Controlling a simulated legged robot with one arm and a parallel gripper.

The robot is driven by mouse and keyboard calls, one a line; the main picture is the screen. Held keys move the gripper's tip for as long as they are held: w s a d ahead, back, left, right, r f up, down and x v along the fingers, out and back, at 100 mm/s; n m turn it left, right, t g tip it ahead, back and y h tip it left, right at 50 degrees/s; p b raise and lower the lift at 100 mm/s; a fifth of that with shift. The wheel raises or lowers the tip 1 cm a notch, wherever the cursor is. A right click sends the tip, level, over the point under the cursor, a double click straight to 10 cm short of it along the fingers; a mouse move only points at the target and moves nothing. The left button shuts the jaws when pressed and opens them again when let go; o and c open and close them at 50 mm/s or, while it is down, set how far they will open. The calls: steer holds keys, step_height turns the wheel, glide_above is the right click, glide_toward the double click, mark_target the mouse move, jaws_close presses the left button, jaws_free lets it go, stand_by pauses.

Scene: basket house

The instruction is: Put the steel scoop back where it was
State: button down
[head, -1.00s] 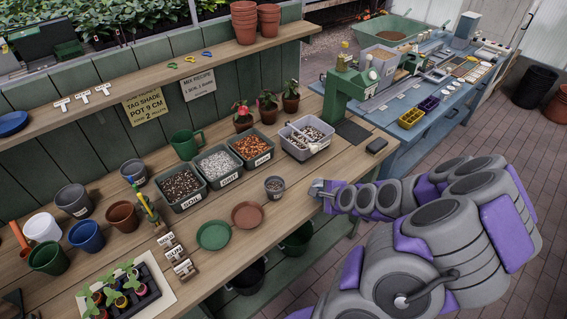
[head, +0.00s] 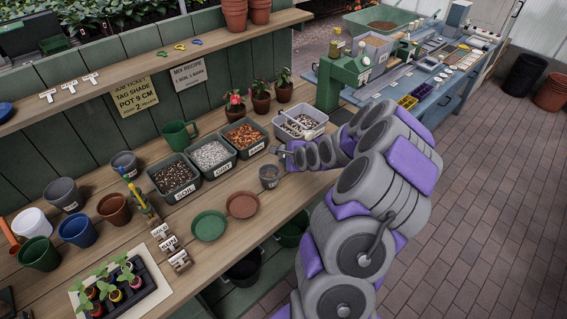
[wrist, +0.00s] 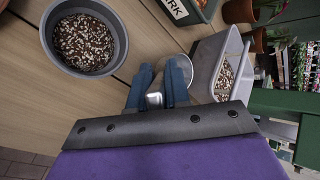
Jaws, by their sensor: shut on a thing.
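My gripper (wrist: 160,88) is shut on a shiny steel piece, the steel scoop (wrist: 176,82). Only part of the scoop shows between and beside the blue fingers. In the head view my gripper (head: 283,151) is small and hangs over the bench, between the bark bin and the grey tub, just behind the small grey pot. The scoop's shape cannot be made out there. The grey tub (wrist: 207,62) with speckled mix is right of the fingers in the wrist view; it also shows in the head view (head: 318,135). The small grey pot (wrist: 120,48) holds speckled mix.
Bins of soil (head: 176,197), grit (head: 222,171) and bark (head: 257,148) stand in a row left of my gripper. A green saucer (head: 209,225) and a brown saucer (head: 242,205) lie in front. A green machine (head: 330,85) stands beyond the tub.

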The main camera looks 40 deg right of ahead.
steer(key=shift+w+a, duration=0.2)
steer(key=shift+w, duration=0.25)
steer(key=f, duration=0.1)
steer(key=f+b, duration=0.1)
steer(key=f, duration=0.1)
steer(key=shift+w+d, duration=0.2)
steer(key=shift+d+f+b, duration=0.2)
steer(key=shift+f+b, duration=0.1)
steer(key=shift+f, duration=0.05)
steer(key=shift+a, duration=0.2)
steer(key=c, duration=1.5)
jaws_free()
steer(key=shift+a, duration=0.1)
steer(key=o, duration=0.3)
steer(key=shift+o, duration=0.5)
steer(key=shift+d, duration=0.2)
